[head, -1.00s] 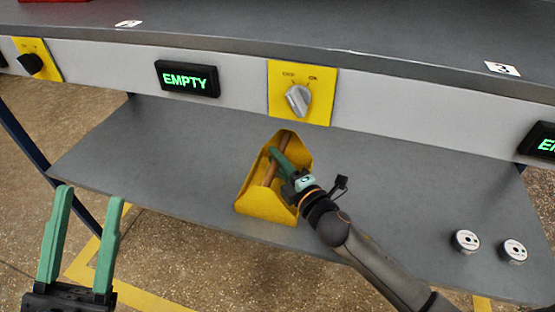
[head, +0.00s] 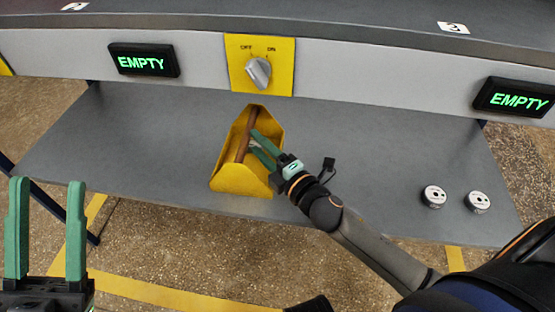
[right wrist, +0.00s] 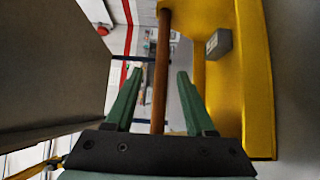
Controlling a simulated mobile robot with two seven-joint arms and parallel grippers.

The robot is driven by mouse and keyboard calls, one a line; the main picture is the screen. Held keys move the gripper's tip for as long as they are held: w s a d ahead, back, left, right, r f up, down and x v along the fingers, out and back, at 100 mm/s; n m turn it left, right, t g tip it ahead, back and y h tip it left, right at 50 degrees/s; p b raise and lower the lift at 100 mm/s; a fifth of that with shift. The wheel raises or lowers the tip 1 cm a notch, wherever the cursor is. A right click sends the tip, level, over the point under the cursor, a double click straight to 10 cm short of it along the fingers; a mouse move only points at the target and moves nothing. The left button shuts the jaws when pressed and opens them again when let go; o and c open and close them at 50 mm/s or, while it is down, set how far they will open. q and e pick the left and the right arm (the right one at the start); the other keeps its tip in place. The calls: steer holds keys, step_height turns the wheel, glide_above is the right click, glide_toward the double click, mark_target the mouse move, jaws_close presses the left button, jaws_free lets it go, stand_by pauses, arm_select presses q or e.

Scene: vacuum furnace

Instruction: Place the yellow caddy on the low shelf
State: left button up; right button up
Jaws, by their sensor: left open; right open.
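The yellow caddy (head: 238,178) stands upright on the low grey shelf (head: 140,150), near its front edge. Its brown handle bar (head: 246,138) runs along its top. My right gripper (head: 255,144) is at the caddy with its fingers apart beside the handle. In the right wrist view the handle (right wrist: 161,75) passes between the open fingers (right wrist: 158,90) without visible contact, and the yellow caddy wall (right wrist: 257,80) is at the right. My left gripper (head: 46,215) is open and empty, in front of the shelf at the lower left.
Two round silver pieces (head: 434,196) (head: 477,202) sit on the shelf at the right. Above the shelf, a panel carries a knob (head: 258,71) on a yellow plate and two displays (head: 143,61) (head: 516,98) reading EMPTY. The shelf left of the caddy is clear.

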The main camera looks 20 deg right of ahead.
steer(key=v, duration=0.7)
